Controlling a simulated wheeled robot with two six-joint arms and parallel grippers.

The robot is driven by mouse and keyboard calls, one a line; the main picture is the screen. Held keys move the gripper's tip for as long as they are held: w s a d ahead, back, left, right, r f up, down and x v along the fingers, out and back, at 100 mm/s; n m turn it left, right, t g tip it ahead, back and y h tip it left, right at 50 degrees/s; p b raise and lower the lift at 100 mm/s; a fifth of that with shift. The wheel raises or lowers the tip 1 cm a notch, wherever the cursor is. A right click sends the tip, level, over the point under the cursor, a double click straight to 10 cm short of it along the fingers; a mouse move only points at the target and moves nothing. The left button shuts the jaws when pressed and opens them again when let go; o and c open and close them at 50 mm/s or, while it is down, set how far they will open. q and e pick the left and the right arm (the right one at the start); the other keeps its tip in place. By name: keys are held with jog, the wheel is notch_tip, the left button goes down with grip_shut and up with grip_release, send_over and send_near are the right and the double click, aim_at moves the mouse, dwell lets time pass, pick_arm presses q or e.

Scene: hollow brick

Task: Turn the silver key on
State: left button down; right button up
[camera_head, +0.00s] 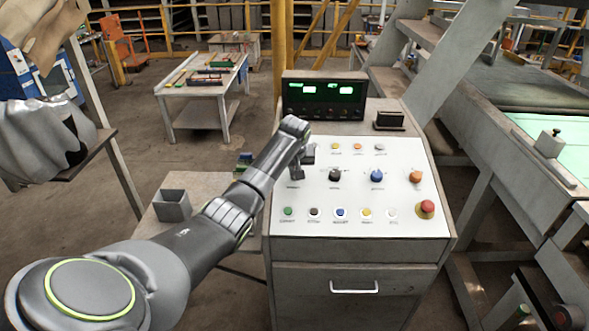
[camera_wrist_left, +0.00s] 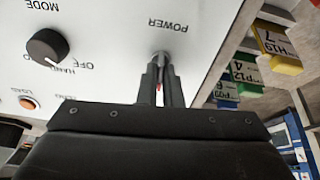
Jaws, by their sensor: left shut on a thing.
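The silver key (camera_wrist_left: 160,56) sits in the control panel (camera_wrist_left: 110,50) beside the POWER label in the left wrist view. My left gripper (camera_wrist_left: 163,80) is shut on the key, with its two dark fingers around it and a thin red detail between them. In the head view, my left gripper (camera_head: 296,170) reaches down to the upper left part of the white panel (camera_head: 330,219). The key is hidden there behind the gripper. The key's exact turn angle cannot be told. My right gripper is not in view.
A black mode knob (camera_head: 335,175), a blue knob (camera_head: 376,176) and a red mushroom button (camera_head: 426,208) stand up from the panel. Small colored buttons line it. A display box (camera_head: 324,97) with green readouts stands behind. A small grey box (camera_head: 172,206) is at left.

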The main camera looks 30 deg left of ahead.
pick_arm(q)
jog(key=m, duration=0.5)
jog(key=shift+a+h, duration=0.1)
jog(key=shift+h, duration=0.3)
jog(key=shift+r+m, duration=0.1)
jog(key=shift+m, duration=1)
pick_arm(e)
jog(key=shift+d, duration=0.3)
pick_arm(q)
jog(key=c, duration=1.6)
grip_release()
jog(key=shift+w, duration=0.15)
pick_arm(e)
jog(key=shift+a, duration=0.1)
